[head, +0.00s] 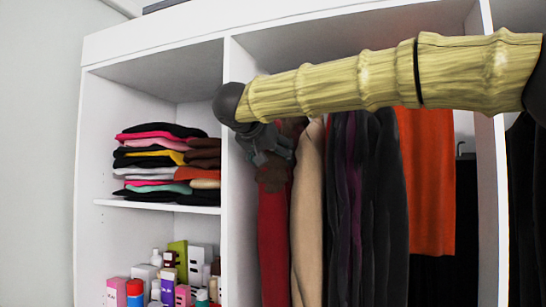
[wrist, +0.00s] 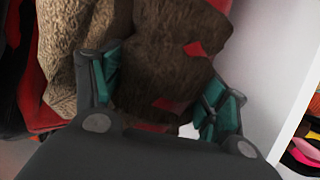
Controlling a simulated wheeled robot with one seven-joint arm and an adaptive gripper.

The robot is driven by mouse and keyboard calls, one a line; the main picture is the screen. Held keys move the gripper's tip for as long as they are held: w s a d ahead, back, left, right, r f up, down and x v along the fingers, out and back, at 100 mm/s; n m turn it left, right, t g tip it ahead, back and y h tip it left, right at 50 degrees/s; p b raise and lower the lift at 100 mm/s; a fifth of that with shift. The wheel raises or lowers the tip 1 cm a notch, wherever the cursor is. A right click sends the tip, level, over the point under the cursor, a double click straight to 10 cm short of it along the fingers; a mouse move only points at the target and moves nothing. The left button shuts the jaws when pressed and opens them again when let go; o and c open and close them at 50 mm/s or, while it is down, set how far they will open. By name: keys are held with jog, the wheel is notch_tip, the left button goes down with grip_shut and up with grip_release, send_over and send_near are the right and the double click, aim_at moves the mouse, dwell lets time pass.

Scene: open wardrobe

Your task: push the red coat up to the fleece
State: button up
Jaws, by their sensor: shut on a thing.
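The red coat (head: 272,245) hangs at the left end of the wardrobe's hanging bay, with a dark brown, furry-looking upper part. In the wrist view this brown part (wrist: 165,50), with small red patches, lies between the fingers. My gripper (head: 272,160) is shut on it; the wrist view shows a finger at each side (wrist: 160,90). The fleece, a tan garment (head: 307,215), hangs immediately to the right of the red coat. In the wrist view the fleece (wrist: 72,50) is at the left, its edge meeting the brown part. My arm hides the hanger tops.
Dark garments (head: 375,200) and an orange one (head: 428,180) hang further right. A white divider (head: 238,250) stands just left of the red coat. Left of it, shelves hold folded clothes (head: 165,160) and several boxes and bottles (head: 170,275).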

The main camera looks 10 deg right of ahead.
jog(key=shift+w+a, duration=0.15)
jog(key=shift+a, duration=0.1)
jog(key=o, duration=1.9)
jog(key=shift+w+a, duration=0.1)
jog(key=shift+c, duration=0.2)
jog(key=v, duration=1.2)
